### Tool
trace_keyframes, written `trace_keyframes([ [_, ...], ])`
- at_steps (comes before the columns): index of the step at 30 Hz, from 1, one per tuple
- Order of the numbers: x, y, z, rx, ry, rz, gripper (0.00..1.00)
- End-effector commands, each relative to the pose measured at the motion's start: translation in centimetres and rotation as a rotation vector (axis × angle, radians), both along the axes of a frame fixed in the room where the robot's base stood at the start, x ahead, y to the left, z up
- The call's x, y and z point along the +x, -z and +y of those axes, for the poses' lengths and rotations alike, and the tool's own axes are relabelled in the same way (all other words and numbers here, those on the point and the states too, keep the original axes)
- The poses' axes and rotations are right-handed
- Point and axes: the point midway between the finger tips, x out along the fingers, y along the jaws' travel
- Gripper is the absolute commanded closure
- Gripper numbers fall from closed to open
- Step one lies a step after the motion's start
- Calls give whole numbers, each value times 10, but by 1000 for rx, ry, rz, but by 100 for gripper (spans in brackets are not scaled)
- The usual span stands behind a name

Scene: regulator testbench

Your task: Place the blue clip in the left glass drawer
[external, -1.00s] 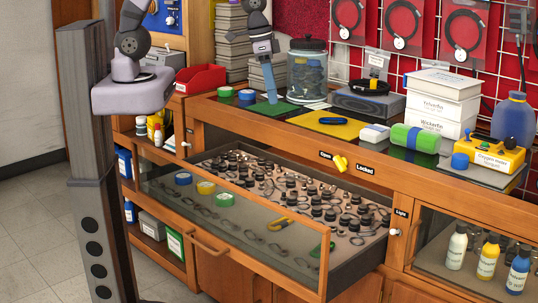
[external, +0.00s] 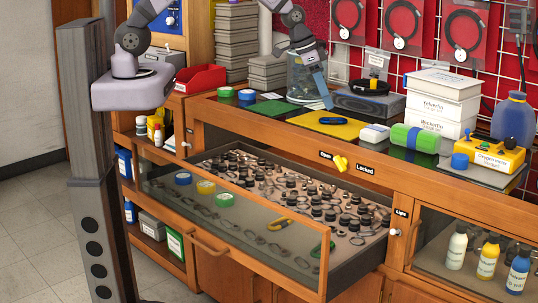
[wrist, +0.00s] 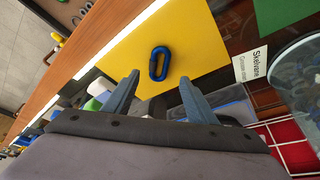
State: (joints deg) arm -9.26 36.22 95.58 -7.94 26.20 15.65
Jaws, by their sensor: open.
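The blue clip (external: 333,121) lies flat on a yellow mat (external: 311,120) on the bench top. It also shows in the wrist view (wrist: 151,64), just ahead of the fingertips. My gripper (external: 327,105) has its blue fingers pointing down above the bench, in front of the glass jar and close to the clip. In the wrist view my gripper (wrist: 159,81) is open, with nothing between its fingers and the clip beyond them. The left glass drawer (external: 325,262) is pulled out below the bench, holding rows of small dark-capped items, tape rolls and several clips.
A glass jar (external: 297,72) stands behind my gripper. A green mat (external: 272,108) lies to the left. A yellow lock knob (external: 341,162) is on the bench front.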

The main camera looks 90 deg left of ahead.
Motion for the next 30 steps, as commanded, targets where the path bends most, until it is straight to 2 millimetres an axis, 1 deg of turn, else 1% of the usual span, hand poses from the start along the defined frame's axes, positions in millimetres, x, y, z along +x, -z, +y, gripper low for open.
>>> trace_keyframes([
  [5, 1, 2, 0, 0, 0, 0, 48],
  [8, 2, 7, -1, -1, 0, 2, 48],
  [18, 12, 39, -2, -1, 0, 2, 48],
  [21, 15, 45, -2, 0, 0, 1, 48],
  [25, 17, 49, -2, 0, 0, 0, 48],
  [30, 17, 50, -2, 0, 0, -1, 48],
])
